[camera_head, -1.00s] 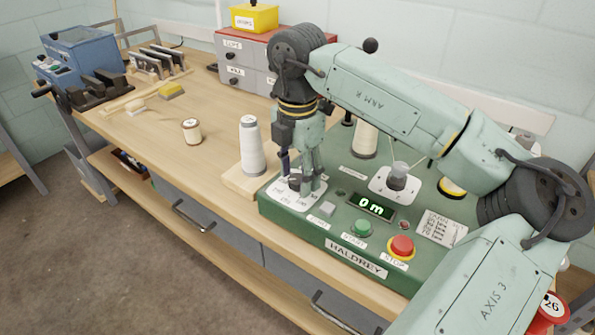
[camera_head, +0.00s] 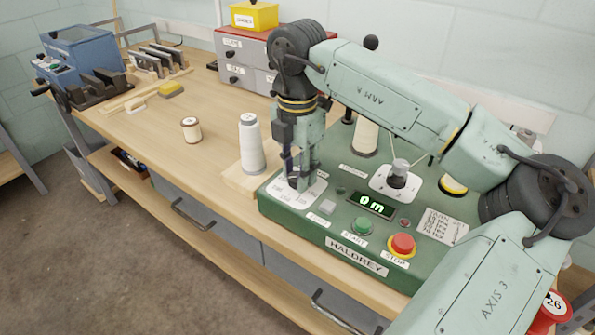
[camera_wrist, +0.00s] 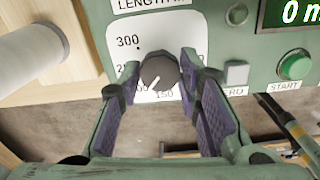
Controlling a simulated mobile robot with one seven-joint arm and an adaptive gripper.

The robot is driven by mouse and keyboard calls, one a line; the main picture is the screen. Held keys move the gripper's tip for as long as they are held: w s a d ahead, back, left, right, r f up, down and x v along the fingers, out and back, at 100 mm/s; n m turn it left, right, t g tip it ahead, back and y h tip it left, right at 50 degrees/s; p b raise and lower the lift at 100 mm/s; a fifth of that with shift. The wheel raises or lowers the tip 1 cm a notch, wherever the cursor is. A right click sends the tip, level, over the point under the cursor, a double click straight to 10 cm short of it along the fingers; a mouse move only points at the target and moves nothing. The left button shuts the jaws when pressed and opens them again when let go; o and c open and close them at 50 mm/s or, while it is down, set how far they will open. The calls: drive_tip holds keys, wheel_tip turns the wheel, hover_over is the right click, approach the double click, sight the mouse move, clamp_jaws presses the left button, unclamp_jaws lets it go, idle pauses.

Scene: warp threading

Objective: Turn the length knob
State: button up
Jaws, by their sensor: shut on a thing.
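The length knob (camera_wrist: 160,70) is a dark round knob on a white dial plate (camera_wrist: 120,40) marked "300" and "150" at the left front of the green HALDREY machine (camera_head: 300,225). Its white pointer line points down and slightly left, near "150". My gripper (camera_head: 301,181) points down over the dial in the head view. In the wrist view its fingers stand on both sides of the knob, shut on it. Some dial numbers are hidden by the fingers. The display (camera_head: 371,204) reads "0 m".
A white thread cone (camera_head: 250,145) stands on a wooden block just left of the dial. The green START button (camera_head: 362,225), red STOP button (camera_head: 402,244) and a grey button (camera_wrist: 236,74) are to the right. A small spool (camera_head: 190,130) stands on the open bench.

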drive_tip(key=n+b, duration=0.2)
drive_tip(key=n, duration=0.1)
drive_tip(key=shift+f, duration=0.15)
drive_tip(key=n+b, duration=0.1)
drive_tip(key=n, duration=0.1)
drive_tip(key=shift+n, duration=0.4)
drive_tip(key=n+b, duration=0.1)
drive_tip(key=n, duration=0.2)
drive_tip(key=shift+n, duration=0.3)
drive_tip(key=n+b, duration=0.1)
drive_tip(key=n, duration=0.2)
drive_tip(key=shift+n, duration=0.3)
drive_tip(key=n, duration=1.3)
drive_tip(key=shift+n, duration=0.3)
drive_tip(key=o, duration=1.1)
